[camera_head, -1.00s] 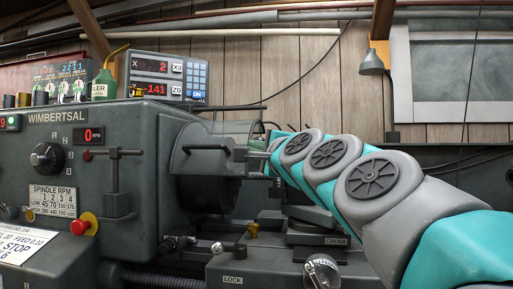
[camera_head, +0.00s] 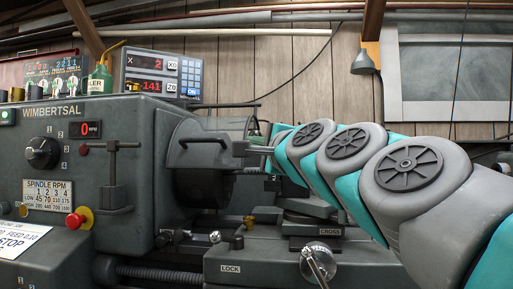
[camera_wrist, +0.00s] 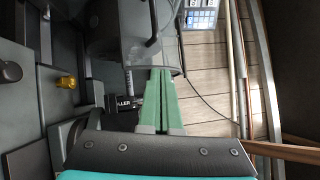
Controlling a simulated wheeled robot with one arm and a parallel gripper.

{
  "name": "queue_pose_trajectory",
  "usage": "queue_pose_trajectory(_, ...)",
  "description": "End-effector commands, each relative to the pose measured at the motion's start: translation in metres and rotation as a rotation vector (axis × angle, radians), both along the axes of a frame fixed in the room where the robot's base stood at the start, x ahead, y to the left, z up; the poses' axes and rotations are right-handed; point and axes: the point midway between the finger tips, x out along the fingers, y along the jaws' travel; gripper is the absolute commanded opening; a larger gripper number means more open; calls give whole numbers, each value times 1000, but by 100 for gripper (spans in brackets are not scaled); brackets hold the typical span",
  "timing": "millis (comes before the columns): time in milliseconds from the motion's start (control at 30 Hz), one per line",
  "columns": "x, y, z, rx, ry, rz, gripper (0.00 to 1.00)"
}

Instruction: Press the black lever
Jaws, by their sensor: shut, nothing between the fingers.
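A dark lever with a crossbar top (camera_head: 113,165) stands upright on the front of the lathe headstock, left of centre in the head view. A second dark bar-like handle (camera_head: 230,148) sticks out from the chuck guard (camera_head: 205,140). I cannot tell for certain which one is the black lever. My gripper (camera_wrist: 162,72) shows in the wrist view as two green fingers, shut and empty, pointing at the guard. In the head view it is small and partly hidden beside the guard's right side, well right of the headstock lever. No contact can be made out.
A red stop button (camera_head: 76,221) and a black speed knob (camera_head: 42,153) sit on the headstock. A green oil bottle (camera_head: 101,78) and a digital readout (camera_head: 162,76) stand on top. The carriage (camera_head: 265,262) and its crank (camera_head: 318,262) lie below my arm.

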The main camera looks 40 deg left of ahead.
Motion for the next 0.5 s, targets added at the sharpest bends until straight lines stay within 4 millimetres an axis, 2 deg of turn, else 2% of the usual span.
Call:
queue_pose_trajectory(233,-42,-13,-5,0,-2,0,0)
queue_pose_trajectory(500,-71,-22,-10,0,-1,0,0)
